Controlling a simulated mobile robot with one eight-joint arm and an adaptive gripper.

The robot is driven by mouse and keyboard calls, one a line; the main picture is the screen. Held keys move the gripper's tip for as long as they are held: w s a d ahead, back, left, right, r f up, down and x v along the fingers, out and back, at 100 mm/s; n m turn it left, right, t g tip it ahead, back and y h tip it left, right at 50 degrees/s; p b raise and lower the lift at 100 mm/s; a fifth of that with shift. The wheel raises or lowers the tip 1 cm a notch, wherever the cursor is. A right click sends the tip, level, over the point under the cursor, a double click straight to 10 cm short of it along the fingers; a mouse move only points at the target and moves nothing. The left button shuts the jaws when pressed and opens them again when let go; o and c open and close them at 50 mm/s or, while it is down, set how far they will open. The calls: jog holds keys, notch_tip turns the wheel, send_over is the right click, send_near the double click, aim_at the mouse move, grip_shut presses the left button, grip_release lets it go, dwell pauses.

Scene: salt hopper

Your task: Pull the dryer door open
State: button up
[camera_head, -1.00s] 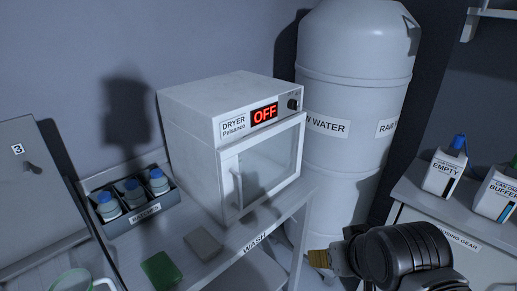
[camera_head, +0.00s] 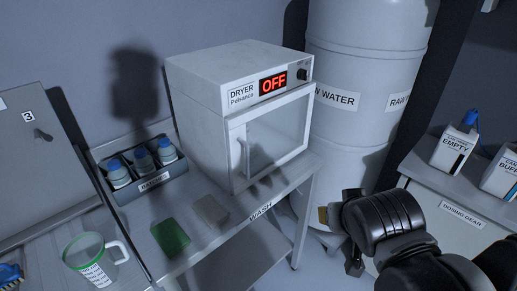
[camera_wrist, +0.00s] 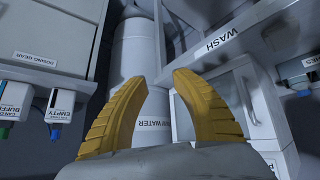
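The white dryer (camera_head: 205,75) stands on the wash bench, its red display reading OFF. Its glass-windowed door (camera_head: 285,132) looks shut, with a vertical handle (camera_head: 243,155) on the door's left side. In the wrist view the dryer (camera_wrist: 278,120) is turned over at the right, and its handle (camera_wrist: 247,103) shows there. My gripper (camera_head: 323,215) is to the right of the bench, apart from the door and handle. In the wrist view its two yellow fingers (camera_wrist: 160,78) are spread with nothing between them.
A large water tank (camera_head: 365,55) stands right of the dryer. The dosing gear cabinet (camera_head: 440,205) is at the right.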

jog(key=w+a+t+h+b, duration=0.1)
jog(key=w+a+t+h, duration=0.15)
jog(key=w, duration=0.45)
jog(key=n+t+y+b, duration=0.2)
jog(key=t+y, duration=0.4)
jog(key=t, duration=0.2)
send_near(247, 154)
jog(key=shift+g, duration=0.25)
jog(key=w, duration=0.7)
jog(key=w+a, duration=0.1)
jog(key=w, duration=0.2)
jog(key=shift+w+r+b, duration=0.25)
jog(key=shift+b, duration=0.15)
grip_shut()
